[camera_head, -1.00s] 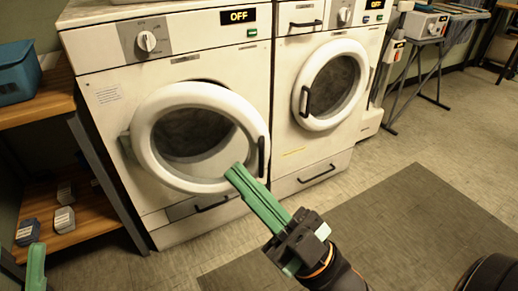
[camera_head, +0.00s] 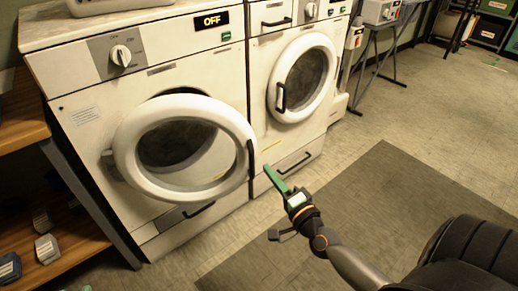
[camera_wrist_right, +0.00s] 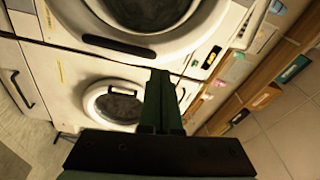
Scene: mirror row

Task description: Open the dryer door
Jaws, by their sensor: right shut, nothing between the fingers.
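The left front-loading machine (camera_head: 77,85) has a round white door (camera_head: 128,160) that stands ajar, hinged on its left. Its black handle (camera_head: 251,160) is on the door's right edge. Behind the door, part of the dark drum opening shows. My right gripper (camera_head: 268,170), with green fingers, is shut and empty, just right of the handle in the picture and apart from it. In the right wrist view, the fingers (camera_wrist_right: 160,78) are together below the near door's black handle (camera_wrist_right: 118,47). Only a green sliver of my left gripper (camera_head: 87,288) shows at the bottom edge.
A second machine (camera_head: 262,75) stands at the right with its round door (camera_head: 326,75) closed. A wooden shelf (camera_head: 75,238) with small boxes is close on the left. A dark mat (camera_head: 385,180) lies in front, and the floor there is clear.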

